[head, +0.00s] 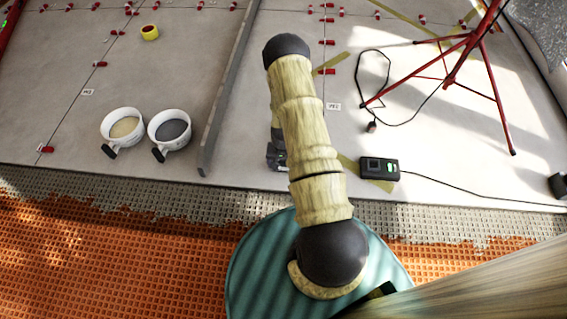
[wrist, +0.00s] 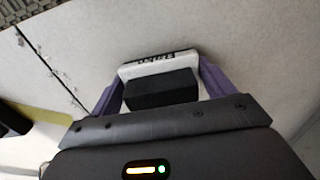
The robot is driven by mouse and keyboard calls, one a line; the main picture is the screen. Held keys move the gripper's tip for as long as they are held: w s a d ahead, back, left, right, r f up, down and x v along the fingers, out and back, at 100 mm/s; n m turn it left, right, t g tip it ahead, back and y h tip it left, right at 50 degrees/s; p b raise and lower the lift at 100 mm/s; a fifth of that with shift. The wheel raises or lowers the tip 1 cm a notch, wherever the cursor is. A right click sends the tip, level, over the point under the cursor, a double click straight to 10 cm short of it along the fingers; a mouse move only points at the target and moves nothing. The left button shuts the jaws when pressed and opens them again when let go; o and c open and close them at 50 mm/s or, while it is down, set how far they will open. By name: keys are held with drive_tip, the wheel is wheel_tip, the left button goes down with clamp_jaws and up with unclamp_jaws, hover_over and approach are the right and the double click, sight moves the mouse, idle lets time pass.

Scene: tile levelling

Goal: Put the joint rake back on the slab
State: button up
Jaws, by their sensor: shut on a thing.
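In the wrist view my gripper (wrist: 162,80) has its purple fingers on both sides of the joint rake (wrist: 160,91), a black block with a white part and dark lettering or teeth at its far edge. The fingers are shut on it. The pale grey slab (wrist: 245,45) lies beyond the rake; I cannot tell whether the rake touches it. In the head view the slab (head: 420,150) fills the upper part. My arm covers most of the gripper there, with only a dark bit (head: 276,156) showing left of the arm, and the rake is hidden.
Two white pots (head: 122,127) (head: 170,130) stand at left beside a long grey bar (head: 228,90). A black device (head: 380,168) with a cable lies right of my arm. A red tripod (head: 465,60) stands at upper right. Orange matting (head: 80,250) borders the slab in front.

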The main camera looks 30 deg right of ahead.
drive_tip(key=o, duration=0.9)
wheel_tip(320, 180, up, 12)
drive_tip(key=p, duration=0.8)
drive_tip(key=shift+r, duration=0.1)
drive_tip(key=a+r+n+t, duration=0.1)
drive_tip(key=a+r+n, duration=0.35)
drive_tip(key=r, duration=1.45)
drive_tip(key=s+a+r+n, duration=0.1)
drive_tip(key=s+a+r, duration=0.3)
drive_tip(key=s+r, duration=0.2)
drive_tip(key=s+a+r+n+t, duration=0.1)
drive_tip(key=s+a+r, duration=0.3)
drive_tip(key=r, duration=0.5)
drive_tip(key=shift+s+a+r+t, duration=0.3)
drive_tip(key=shift+s+a+r, duration=0.1)
drive_tip(key=shift+s, duration=0.75)
